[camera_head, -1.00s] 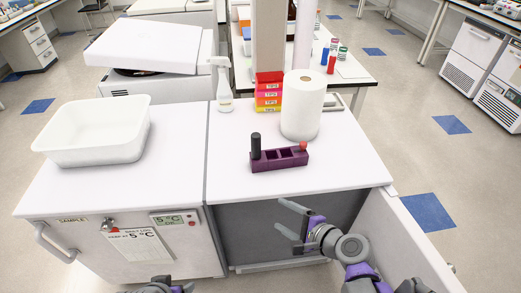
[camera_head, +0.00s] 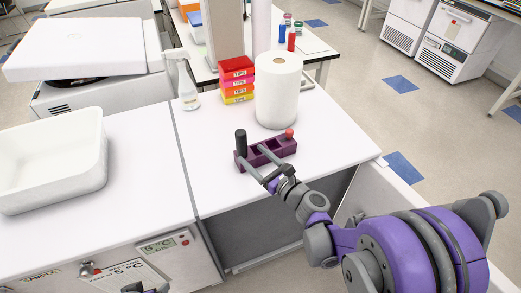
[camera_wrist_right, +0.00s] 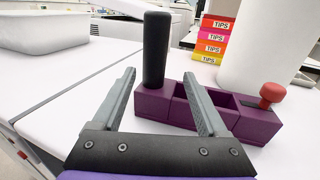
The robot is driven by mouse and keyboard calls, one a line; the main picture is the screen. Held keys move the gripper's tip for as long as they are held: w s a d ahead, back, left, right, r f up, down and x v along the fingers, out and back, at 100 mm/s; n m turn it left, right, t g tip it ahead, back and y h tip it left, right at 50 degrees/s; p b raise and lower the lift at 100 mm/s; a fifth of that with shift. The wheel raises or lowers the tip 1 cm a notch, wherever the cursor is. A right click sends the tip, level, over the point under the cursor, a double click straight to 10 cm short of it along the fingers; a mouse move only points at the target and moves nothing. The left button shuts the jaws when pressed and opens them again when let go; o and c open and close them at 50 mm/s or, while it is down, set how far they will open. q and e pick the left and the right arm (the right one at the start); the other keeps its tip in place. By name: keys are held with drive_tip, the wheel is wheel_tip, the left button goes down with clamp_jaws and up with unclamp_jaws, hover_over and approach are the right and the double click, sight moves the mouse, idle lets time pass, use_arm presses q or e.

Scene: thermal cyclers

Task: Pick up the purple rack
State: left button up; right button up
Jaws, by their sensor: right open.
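My right gripper (camera_head: 248,152) is open, reaching over the rack's front side. In the right wrist view, the open jaws (camera_wrist_right: 160,75) point toward the rack (camera_wrist_right: 255,120), with the black cylinder (camera_wrist_right: 156,48) showing between the fingers. The right finger overlaps the rack's middle; contact cannot be told. Only a bit of my left arm shows at the bottom edge.
A white paper roll (camera_head: 278,90), stacked tip boxes (camera_head: 237,80) and a spray bottle (camera_head: 187,85) stand behind the rack. A white tub (camera_head: 52,160) is on the left. Bare bench top lies left of the rack. An open door stands at the bench's right front.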

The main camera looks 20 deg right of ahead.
drive_tip(key=x, duration=0.2)
drive_tip(key=shift+w+a, duration=0.15)
drive_tip(key=shift+w, duration=0.15)
drive_tip(key=shift+a+p+x, duration=0.2)
drive_tip(key=shift+x, duration=1.2)
drive_tip(key=shift+a+p+x, duration=0.15)
drive_tip(key=shift+x, duration=1.25)
drive_tip(key=shift+s, duration=0.2)
clamp_jaws()
